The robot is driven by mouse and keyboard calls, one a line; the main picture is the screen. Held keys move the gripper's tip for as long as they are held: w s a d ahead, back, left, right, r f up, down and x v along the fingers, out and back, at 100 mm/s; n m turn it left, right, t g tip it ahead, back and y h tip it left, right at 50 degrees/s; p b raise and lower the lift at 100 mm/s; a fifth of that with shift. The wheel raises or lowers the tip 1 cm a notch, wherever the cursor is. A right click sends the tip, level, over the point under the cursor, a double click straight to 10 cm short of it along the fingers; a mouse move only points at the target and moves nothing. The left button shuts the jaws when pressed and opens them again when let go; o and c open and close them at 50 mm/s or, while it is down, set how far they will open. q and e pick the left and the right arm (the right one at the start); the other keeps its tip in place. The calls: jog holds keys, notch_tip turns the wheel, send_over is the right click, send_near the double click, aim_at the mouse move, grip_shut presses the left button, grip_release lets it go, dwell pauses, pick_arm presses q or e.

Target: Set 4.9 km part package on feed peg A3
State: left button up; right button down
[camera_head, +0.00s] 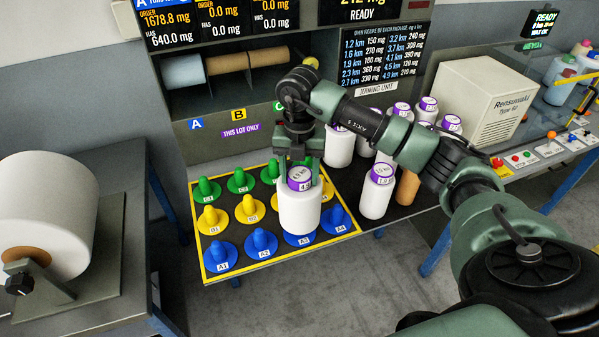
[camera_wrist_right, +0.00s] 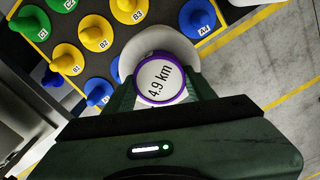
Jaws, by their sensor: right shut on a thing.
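My right gripper (camera_head: 300,168) is shut on the white 4.9 km package (camera_head: 300,210), which has a purple-rimmed top label. In the head view it is upright over the front part of the peg board, in front of peg A3 (camera_head: 300,240), whose blue base shows partly below it. The right wrist view shows the package (camera_wrist_right: 160,55) with its "4.9 km" label between the fingers (camera_wrist_right: 160,88). Whether the package touches the board or peg, I cannot tell. Blue pegs A1 (camera_head: 221,255), A2 (camera_head: 260,241) and A4 (camera_head: 338,217) stand bare. My left gripper is not in view.
Yellow pegs (camera_head: 249,207) and green pegs (camera_head: 240,180) stand in rows behind on the board (camera_head: 212,276). Several white packages (camera_head: 377,190) stand on the black table right of it. A large white roll (camera_head: 45,215) is at left.

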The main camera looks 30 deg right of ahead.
aim_at(300, 193)
jog(key=shift+f+b, duration=2.05)
jog(key=shift+f, duration=1.3)
jog(key=c, duration=0.6)
grip_release()
jog(key=shift+o, duration=0.8)
notch_tip(300, 193, up, 7)
jog(key=shift+f+b, duration=0.15)
jog(key=shift+b, duration=1.05)
jog(key=shift+r, duration=0.6)
